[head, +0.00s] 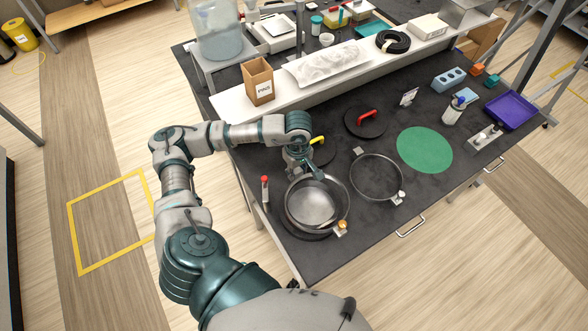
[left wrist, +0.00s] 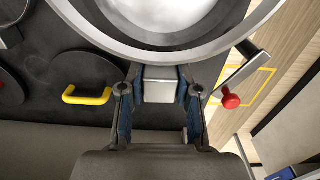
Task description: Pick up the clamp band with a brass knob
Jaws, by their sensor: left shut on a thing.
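The clamp band with a brass knob (head: 348,212) is a grey metal ring at the near left of the dark bench. Its brass knob (head: 342,225) is on the near right side of the ring. A round metal piece (head: 312,207) shows inside it; I cannot tell whether the band touches it. My left gripper (head: 309,172) is at the ring's far side. In the left wrist view, its fingers (left wrist: 160,100) are shut on a grey block (left wrist: 160,84) at the band's edge (left wrist: 112,40). The right gripper is out of view.
A second ring with a silver knob (head: 377,156) lies to the right. Lids with yellow (head: 318,140) and red (head: 367,117) handles lie behind. A green mat (head: 424,149) is farther right.

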